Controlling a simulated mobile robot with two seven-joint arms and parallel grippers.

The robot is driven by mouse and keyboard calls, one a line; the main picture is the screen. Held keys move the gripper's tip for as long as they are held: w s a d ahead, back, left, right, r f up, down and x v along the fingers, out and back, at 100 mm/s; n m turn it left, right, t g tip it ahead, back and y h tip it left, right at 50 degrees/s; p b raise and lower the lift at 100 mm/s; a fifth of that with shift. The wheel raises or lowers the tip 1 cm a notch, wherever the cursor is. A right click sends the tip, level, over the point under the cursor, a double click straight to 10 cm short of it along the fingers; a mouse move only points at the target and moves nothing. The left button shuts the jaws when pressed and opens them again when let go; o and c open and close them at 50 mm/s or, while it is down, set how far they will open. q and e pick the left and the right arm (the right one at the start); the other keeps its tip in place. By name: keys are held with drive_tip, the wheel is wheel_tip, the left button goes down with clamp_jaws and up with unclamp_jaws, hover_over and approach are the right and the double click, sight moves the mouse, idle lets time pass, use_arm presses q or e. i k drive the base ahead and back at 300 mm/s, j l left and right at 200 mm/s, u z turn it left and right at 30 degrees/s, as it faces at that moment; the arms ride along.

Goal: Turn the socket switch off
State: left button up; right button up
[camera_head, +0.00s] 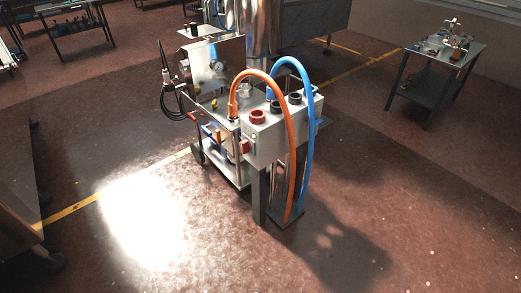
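A metal machine box (283,128) stands on dark legs near the middle of the view. A small red part (244,147) sits on its left side; it looks like a switch, but its position is too small to tell. A red round knob or cap (258,117) and dark round caps (295,98) are on top of the box. An orange hose (290,120) and a blue hose (311,130) arch over the box and hang down its front. Neither of my grippers is in view.
A wheeled metal cart with a shiny box (215,62) and a black coiled cable (172,100) stands behind left. A small work table (444,54) is at the right. A dark object is cut off at the left edge. The floor (420,200) in front is clear.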

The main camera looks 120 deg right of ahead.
sight(245, 145)
drive_tip(key=z, duration=3.6)
drive_tip(key=i+z, duration=0.1)
drive_tip(key=z, duration=0.15)
drive_tip(key=i+j+z, duration=0.3)
drive_tip(key=i+j, duration=0.55)
